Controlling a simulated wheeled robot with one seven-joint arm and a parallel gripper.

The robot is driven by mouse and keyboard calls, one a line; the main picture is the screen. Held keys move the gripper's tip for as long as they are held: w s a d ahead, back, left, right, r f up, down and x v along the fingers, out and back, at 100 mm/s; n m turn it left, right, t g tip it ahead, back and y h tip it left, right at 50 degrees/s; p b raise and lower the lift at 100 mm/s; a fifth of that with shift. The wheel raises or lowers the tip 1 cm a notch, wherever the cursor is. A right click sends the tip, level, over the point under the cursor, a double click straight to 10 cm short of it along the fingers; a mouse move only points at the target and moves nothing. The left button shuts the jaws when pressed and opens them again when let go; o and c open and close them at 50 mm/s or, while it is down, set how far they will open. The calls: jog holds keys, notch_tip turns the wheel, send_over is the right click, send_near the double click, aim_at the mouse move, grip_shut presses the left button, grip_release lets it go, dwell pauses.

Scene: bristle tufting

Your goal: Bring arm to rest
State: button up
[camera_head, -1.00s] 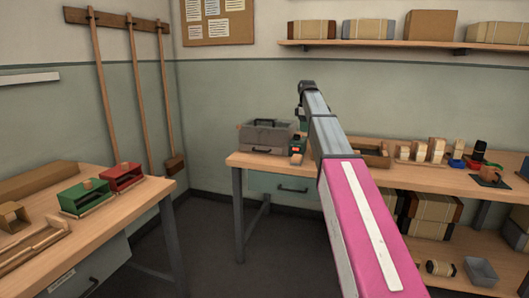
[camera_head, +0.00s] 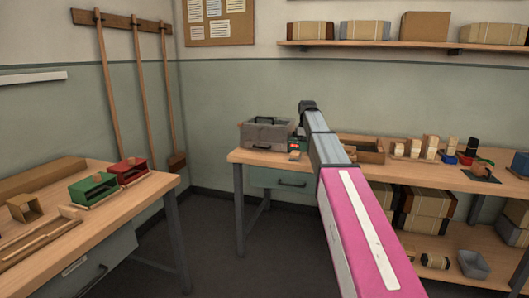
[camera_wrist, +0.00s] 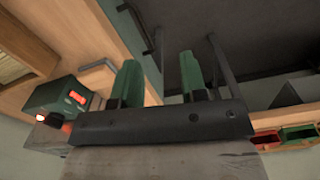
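My arm (camera_head: 352,215), with its pink and grey links, reaches forward over the gap in front of the back bench. Its far end hides my gripper in the head view. In the wrist view my gripper (camera_wrist: 158,78) shows two green fingers standing apart with nothing between them. A small green device with a red light (camera_wrist: 62,100) appears to the left of the fingers. In the head view the same device (camera_head: 294,148) sits on the back bench, just left of my arm.
A grey toolbox (camera_head: 265,133) stands on the back bench (camera_head: 245,157). Brushes and blocks (camera_head: 430,148) stand at its right. The left bench (camera_head: 150,186) holds a green box (camera_head: 92,189) and a red box (camera_head: 127,171). Dark floor between the benches is clear.

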jog(key=s+f+m, duration=1.2)
jog(key=s+f, duration=2.2)
jog(key=f, duration=0.1)
jog(key=shift+m, duration=0.3)
jog(key=shift+d, duration=0.1)
